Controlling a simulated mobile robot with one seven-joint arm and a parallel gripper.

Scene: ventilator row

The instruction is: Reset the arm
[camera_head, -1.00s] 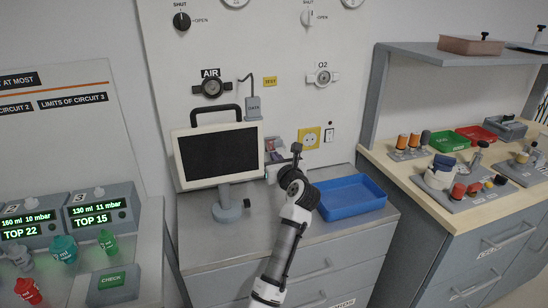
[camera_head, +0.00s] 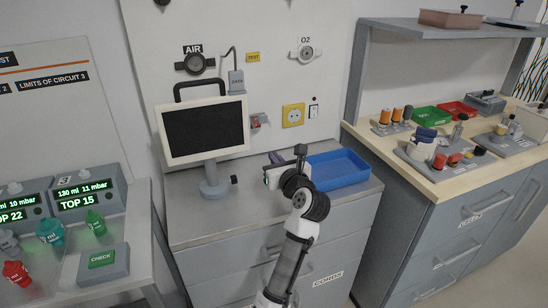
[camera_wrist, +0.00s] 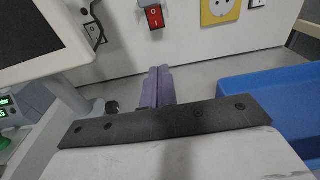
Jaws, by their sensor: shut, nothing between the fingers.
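My arm rises from the bottom of the head view, over the grey drawer cabinet (camera_head: 205,235). My gripper (camera_head: 275,157) is at its upper end, above the cabinet top, between the monitor (camera_head: 204,131) and the blue tray (camera_head: 340,168). In the wrist view, the two purple fingers of my gripper (camera_wrist: 158,85) lie against each other with nothing between them. They point toward the wall panel, below a red switch (camera_wrist: 155,17). The fingers are small and partly hidden by my wrist in the head view.
The monitor stands close on the left and the blue tray close on the right. A yellow socket (camera_head: 293,115) is on the wall panel behind. A side bench (camera_head: 460,180) holds several devices at right. Ventilator units (camera_head: 84,197) stand at left. The cabinet top's front left is clear.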

